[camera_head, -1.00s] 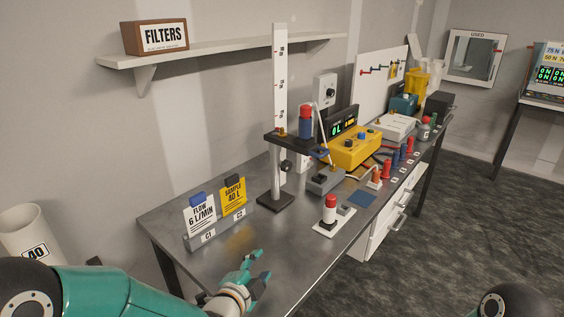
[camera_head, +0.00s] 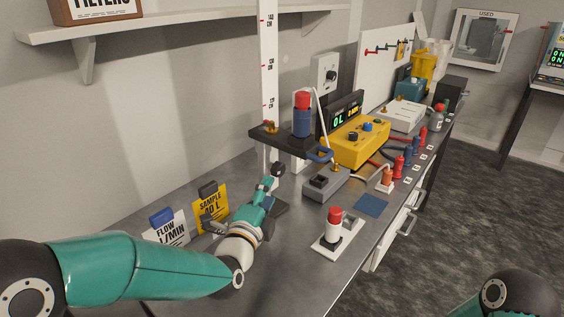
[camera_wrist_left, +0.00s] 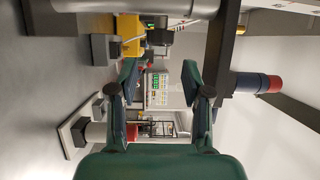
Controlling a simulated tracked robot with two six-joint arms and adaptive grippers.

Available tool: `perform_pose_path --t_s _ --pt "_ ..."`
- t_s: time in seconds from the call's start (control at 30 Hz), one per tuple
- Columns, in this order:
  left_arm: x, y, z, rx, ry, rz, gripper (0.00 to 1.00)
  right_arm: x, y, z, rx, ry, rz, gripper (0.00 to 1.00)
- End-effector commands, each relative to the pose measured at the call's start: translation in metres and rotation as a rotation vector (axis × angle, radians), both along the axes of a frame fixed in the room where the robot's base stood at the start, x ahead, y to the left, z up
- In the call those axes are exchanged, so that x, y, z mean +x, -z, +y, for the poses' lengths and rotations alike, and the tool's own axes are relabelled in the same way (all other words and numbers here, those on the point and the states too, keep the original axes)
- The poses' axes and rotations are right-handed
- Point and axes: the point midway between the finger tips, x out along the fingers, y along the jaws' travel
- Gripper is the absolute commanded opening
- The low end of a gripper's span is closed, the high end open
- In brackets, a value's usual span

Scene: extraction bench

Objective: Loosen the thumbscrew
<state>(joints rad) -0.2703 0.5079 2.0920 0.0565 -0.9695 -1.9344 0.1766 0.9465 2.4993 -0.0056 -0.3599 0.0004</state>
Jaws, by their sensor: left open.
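The thumbscrew, a dark round knob (camera_head: 278,169), sits on the stand's post below the black platform (camera_head: 285,138). In the left wrist view the knob (camera_wrist_left: 160,37) sticks out from the pale post (camera_wrist_left: 120,8) at the top. My left gripper (camera_head: 264,193) is just below and in front of the knob in the head view. In the left wrist view its two green fingers (camera_wrist_left: 160,78) are spread with nothing between them. The knob lies beyond the tips, toward the picture's top. I cannot tell the exact gap. My right gripper is out of view.
A blue cylinder with a red cap (camera_head: 302,115) stands on the platform. A red-and-white cylinder (camera_head: 334,223) stands on the bench to the right. Flow (camera_head: 168,228) and sample (camera_head: 211,208) cards stand left of my left arm. A yellow unit (camera_head: 358,148) is farther back.

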Motion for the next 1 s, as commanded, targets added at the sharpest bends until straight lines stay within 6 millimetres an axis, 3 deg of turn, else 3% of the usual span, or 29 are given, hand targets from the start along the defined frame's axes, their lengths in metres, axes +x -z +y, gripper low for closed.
perform_pose_path --t_s 0.2,0.5,0.7,1.0 --pt "0.047 -0.003 -0.012 0.000 0.001 0.001 0.48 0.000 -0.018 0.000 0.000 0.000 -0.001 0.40" --pt "0.099 -0.003 -0.024 0.000 0.001 0.002 0.48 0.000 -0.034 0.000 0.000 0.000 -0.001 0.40" --pt "0.117 -0.002 -0.029 -0.002 0.003 0.001 0.48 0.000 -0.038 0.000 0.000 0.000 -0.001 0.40" --pt "0.121 -0.001 -0.031 0.000 0.004 0.002 0.48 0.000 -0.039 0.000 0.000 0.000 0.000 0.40"
